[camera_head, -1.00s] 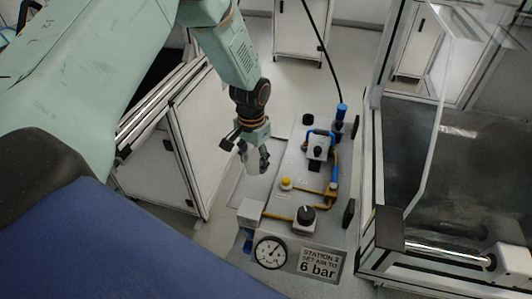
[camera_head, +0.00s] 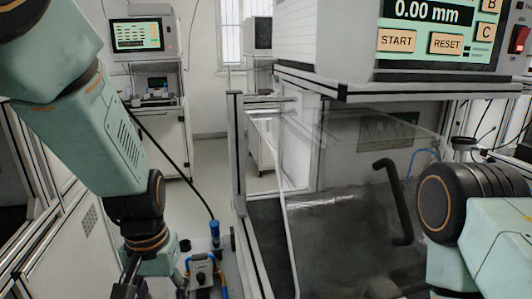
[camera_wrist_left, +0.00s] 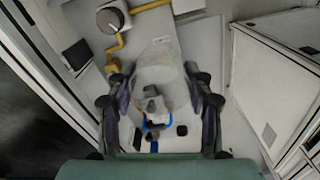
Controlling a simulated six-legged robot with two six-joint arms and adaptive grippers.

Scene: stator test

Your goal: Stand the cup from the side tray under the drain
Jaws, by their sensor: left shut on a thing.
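My left gripper (camera_wrist_left: 162,108) is shut on a clear, translucent cup (camera_wrist_left: 158,72), which sits between its two dark fingers in the left wrist view. The cup is seen from above and its outline is blurred. In the head view the left gripper (camera_head: 130,285) is at the lower left, cut off by the bottom edge, and the cup does not show. The pneumatic panel (camera_head: 208,290) is just right of it, with only its far end in view. I cannot make out the drain or the side tray. My right gripper is out of view.
A clear-guarded test cabinet (camera_head: 345,215) stands to the right. A white cabinet (camera_wrist_left: 268,95) flanks the panel.

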